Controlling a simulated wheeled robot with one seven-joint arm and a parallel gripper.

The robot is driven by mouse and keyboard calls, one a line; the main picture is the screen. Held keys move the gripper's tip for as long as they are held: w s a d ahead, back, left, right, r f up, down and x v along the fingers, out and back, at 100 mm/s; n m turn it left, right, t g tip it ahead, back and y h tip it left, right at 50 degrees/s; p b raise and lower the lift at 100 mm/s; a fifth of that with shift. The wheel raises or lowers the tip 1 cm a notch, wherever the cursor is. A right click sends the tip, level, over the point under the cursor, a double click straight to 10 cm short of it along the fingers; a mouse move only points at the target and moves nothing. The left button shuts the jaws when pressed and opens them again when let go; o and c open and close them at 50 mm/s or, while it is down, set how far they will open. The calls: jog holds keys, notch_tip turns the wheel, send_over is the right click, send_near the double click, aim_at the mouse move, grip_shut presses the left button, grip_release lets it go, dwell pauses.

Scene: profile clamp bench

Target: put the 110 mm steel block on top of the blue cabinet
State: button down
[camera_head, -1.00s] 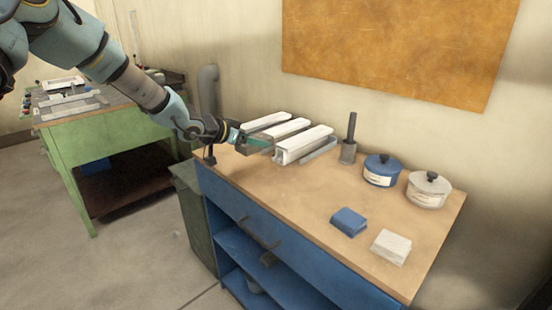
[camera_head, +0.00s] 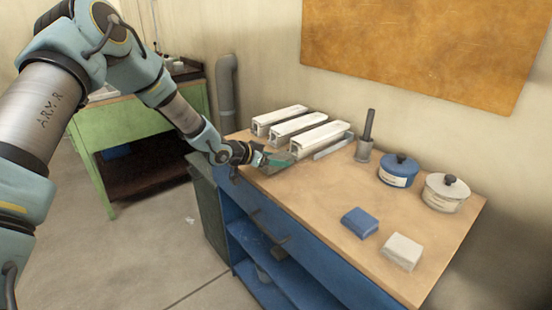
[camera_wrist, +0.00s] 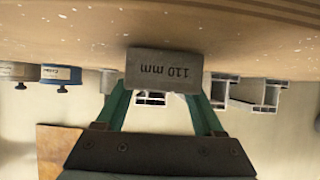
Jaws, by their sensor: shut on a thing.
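The 110 mm steel block (camera_wrist: 164,71) is a grey block with "110 mm" on its face, upside down in the wrist view. My gripper (camera_wrist: 163,92) is shut on it, with a green finger at each side. In the head view my gripper (camera_head: 272,161) is low over the left part of the blue cabinet's wooden top (camera_head: 325,187), in front of the white profiles. The block is mostly hidden there by the fingers. I cannot tell whether it touches the top. The cabinet's blue body (camera_head: 318,262) has open shelves.
Several pale profiles (camera_head: 318,139) lie just behind my gripper. A dark rod in a holder (camera_head: 363,150), a blue pot (camera_head: 398,172) and a white pot (camera_head: 445,193) stand farther right. A blue block (camera_head: 360,222) and a white block (camera_head: 402,252) lie near the front right. The front middle is clear.

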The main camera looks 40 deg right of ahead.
jog(key=shift+f, duration=0.1)
grip_release()
dwell(0.3)
jog(key=shift+a+r, duration=0.2)
jog(key=shift+a, duration=0.05)
jog(key=b+v, duration=0.2)
jog(key=v, duration=0.9)
jog(key=shift+a, duration=0.2)
jog(key=shift+w+a+r, duration=0.1)
jog(key=shift+r, duration=0.05)
